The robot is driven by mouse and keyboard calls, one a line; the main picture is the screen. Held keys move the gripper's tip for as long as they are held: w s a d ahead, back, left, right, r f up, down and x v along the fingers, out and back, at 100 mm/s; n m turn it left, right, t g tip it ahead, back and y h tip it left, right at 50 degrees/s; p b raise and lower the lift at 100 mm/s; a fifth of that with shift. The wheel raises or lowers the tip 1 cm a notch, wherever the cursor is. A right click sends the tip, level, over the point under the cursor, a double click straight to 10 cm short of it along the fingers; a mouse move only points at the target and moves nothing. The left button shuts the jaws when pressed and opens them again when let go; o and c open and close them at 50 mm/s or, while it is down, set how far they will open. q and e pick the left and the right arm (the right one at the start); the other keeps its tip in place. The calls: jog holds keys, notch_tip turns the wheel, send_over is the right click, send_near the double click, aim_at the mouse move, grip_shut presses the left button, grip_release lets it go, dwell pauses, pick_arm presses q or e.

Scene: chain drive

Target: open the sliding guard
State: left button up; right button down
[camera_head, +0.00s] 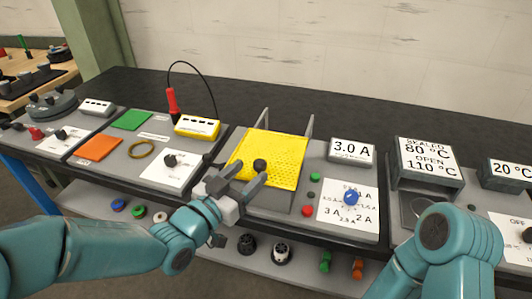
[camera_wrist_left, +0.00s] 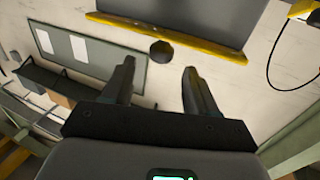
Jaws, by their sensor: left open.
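The sliding guard (camera_head: 275,150) is a yellow perforated panel, sloping between two grey side rails on the middle station, with a round black knob (camera_head: 260,165) near its lower edge. My left gripper (camera_head: 247,175) is open just in front of the knob, its fingers pointing toward it. In the left wrist view the knob (camera_wrist_left: 161,52) lies between and beyond the two open fingertips (camera_wrist_left: 158,70), apart from them. The guard's yellow edge (camera_wrist_left: 170,37) shows behind it. What lies behind the guard is mostly hidden. My right arm is at the lower right; its gripper is not visible.
Right of the guard stand a "3.0 A" display (camera_head: 351,151), a blue dial (camera_head: 351,197) and a red button (camera_head: 307,211). A yellow box (camera_head: 197,127) and a red-handled tool (camera_head: 172,102) are to the left. Small parts lie on the lower shelf (camera_head: 300,262).

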aim_at(264, 159)
pick_arm(q)
jog(key=p+x, duration=0.1)
jog(key=x, duration=0.6)
jog(key=shift+w+d, duration=0.1)
jog(key=shift+d, duration=0.05)
pick_arm(e)
jog(key=shift+s+a+r, duration=0.1)
jog(key=shift+s+r, duration=0.05)
jog(key=shift+r, duration=0.65)
